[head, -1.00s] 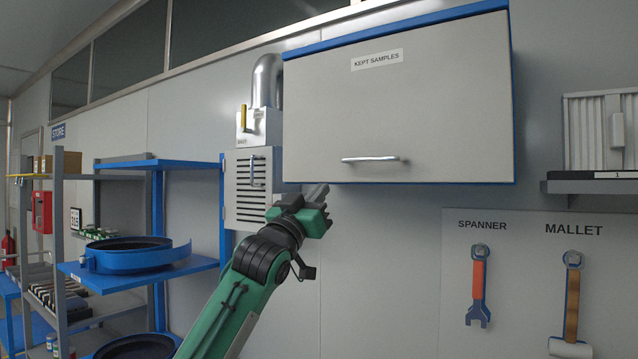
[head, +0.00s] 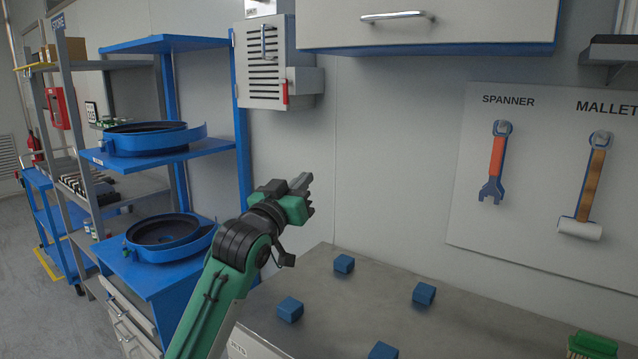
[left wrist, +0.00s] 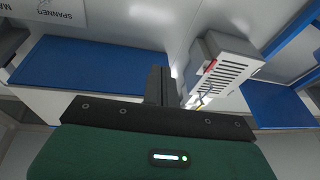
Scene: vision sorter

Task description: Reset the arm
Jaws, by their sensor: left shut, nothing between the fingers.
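My left arm rises from the bottom of the head view, green and black. Its gripper (head: 300,184) is raised above the back left of the grey worktop, in front of the wall. The fingers are shut with nothing between them. In the left wrist view the shut fingers (left wrist: 158,84) point away toward the wall cabinets. My right gripper is not in view.
Several blue cubes (head: 344,263) lie on the worktop (head: 400,325). A wall cabinet (head: 425,30) hangs above. A spanner (head: 497,160) and mallet (head: 590,185) hang at right. Blue shelves with round bowls (head: 170,236) stand at left. A green brush (head: 592,346) lies front right.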

